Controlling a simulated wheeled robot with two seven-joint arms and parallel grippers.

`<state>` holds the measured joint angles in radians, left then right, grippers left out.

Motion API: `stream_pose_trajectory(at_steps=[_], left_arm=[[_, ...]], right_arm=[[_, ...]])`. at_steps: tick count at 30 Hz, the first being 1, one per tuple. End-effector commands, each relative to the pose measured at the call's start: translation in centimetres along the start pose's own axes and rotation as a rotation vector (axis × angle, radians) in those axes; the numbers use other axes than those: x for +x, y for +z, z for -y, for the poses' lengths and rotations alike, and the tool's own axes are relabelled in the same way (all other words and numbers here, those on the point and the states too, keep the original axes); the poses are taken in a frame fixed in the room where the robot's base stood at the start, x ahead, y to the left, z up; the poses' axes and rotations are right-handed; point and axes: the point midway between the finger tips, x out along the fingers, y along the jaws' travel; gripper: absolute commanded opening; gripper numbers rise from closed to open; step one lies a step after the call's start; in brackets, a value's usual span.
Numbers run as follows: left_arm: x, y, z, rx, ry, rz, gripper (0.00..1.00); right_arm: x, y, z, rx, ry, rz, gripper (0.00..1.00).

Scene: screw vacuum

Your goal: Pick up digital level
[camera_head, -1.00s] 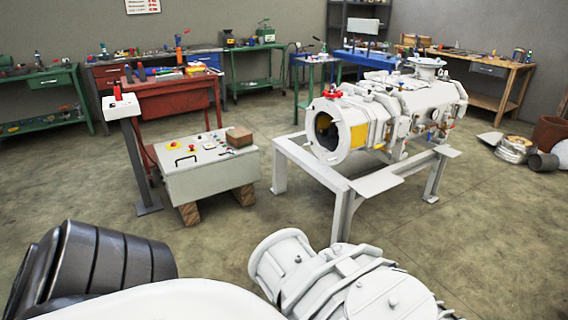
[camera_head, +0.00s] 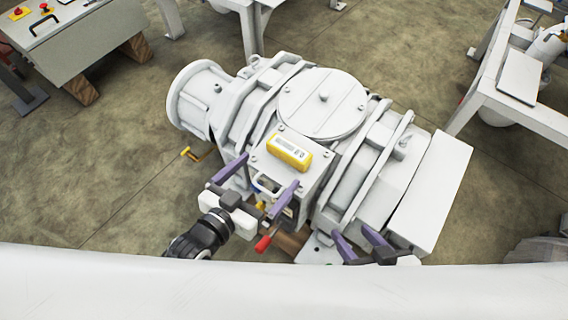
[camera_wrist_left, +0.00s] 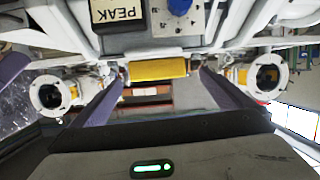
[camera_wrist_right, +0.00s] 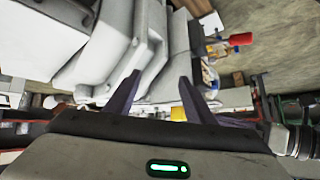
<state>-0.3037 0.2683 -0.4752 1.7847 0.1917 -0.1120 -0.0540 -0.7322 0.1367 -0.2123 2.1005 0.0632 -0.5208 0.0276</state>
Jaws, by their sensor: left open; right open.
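The digital level (camera_head: 289,151) is a yellow block with a pale display face. It lies on a flat white box top on the large white machine (camera_head: 322,103) in the head view. A yellow block between the left fingers in the left wrist view (camera_wrist_left: 158,69) appears to be the same level. My left gripper (camera_head: 256,186) has purple fingers spread open, just in front of the level and apart from it. My right gripper (camera_head: 360,243) is open and empty, lower and to the right, beside the machine. A small yellow patch shows in the right wrist view, unclear what.
A red-handled part (camera_head: 263,243) sits between the two grippers, low at the machine's front. A control box (camera_head: 75,45) is at the upper left and a white stand (camera_head: 500,100) at the right. Open floor lies left.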

Motion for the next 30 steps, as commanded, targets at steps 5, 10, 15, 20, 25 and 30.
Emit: stream_pose_trajectory(at_steps=[5, 10, 15, 20, 25, 30], left_arm=[[3.0, -0.1, -0.2, 0.056, 0.052, -0.118, 1.0], [5.0, -0.9, -0.5, 0.064, 0.062, -0.145, 1.0], [7.4, -1.3, -0.7, 0.064, 0.062, -0.142, 1.0], [8.5, -1.5, -0.8, 0.064, 0.062, -0.14, 1.0], [10.7, -2.2, -0.9, 0.064, 0.062, -0.143, 1.0], [12.9, -2.7, -1.0, 0.062, 0.061, -0.14, 1.0]], right_arm=[[1.6, 1.6, -0.1, 0.011, -0.01, -0.016, 0.49], [1.8, 1.6, 0.0, 0.018, -0.013, -0.023, 0.49], [1.9, 1.6, 0.1, 0.024, -0.015, -0.031, 0.49], [2.0, 1.7, 0.1, 0.027, -0.016, -0.033, 0.49], [2.5, 2.1, 0.0, 0.033, -0.018, -0.039, 0.49], [2.7, 2.0, 0.4, 0.035, -0.03, -0.029, 0.49]])
